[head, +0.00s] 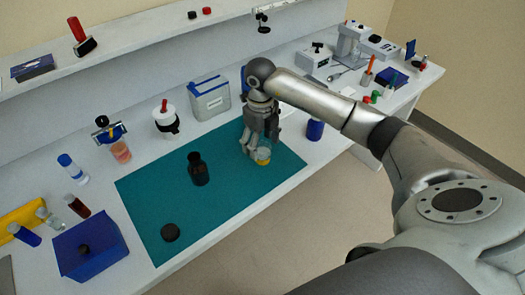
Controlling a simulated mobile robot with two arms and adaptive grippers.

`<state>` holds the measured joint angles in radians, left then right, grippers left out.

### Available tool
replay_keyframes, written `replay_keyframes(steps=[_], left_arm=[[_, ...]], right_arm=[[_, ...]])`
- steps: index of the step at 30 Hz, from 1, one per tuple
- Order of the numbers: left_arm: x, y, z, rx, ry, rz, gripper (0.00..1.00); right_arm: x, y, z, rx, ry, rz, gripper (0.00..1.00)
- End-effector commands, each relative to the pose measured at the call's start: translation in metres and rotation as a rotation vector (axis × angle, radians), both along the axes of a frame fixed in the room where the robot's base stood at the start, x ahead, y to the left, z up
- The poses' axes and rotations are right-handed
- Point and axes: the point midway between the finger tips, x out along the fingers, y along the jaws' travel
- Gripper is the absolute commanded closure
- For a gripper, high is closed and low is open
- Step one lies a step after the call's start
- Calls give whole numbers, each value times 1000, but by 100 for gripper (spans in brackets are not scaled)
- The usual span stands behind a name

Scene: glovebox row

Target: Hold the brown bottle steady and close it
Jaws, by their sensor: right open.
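The brown bottle (199,170) is dark and stands upright near the middle of the teal mat (225,205). A dark round cap (170,232) lies on the mat in front of it, near the mat's front left edge. My right gripper (256,153) points down over the mat's right part, to the right of the bottle and apart from it. My left gripper is not in view.
A blue box (90,250) and several small vials stand left of the mat. A grey canister (210,98), a white jar (166,122) and a beaker with pink liquid (121,151) stand behind it. A blue container (315,129) is to the right. The mat around the bottle is clear.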

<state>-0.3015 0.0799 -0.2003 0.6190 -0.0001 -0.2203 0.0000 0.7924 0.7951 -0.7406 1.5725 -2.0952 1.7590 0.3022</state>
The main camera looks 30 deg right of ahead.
Motion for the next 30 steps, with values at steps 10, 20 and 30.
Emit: replay_keyframes(steps=[10,20,30], left_arm=[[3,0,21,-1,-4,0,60],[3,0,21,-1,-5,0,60],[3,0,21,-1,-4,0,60]], right_arm=[[-2,-5,-44,1,4,-1,33],[-1,-6,-51,0,1,-1,33],[-1,-6,-51,0,1,-1,64]])
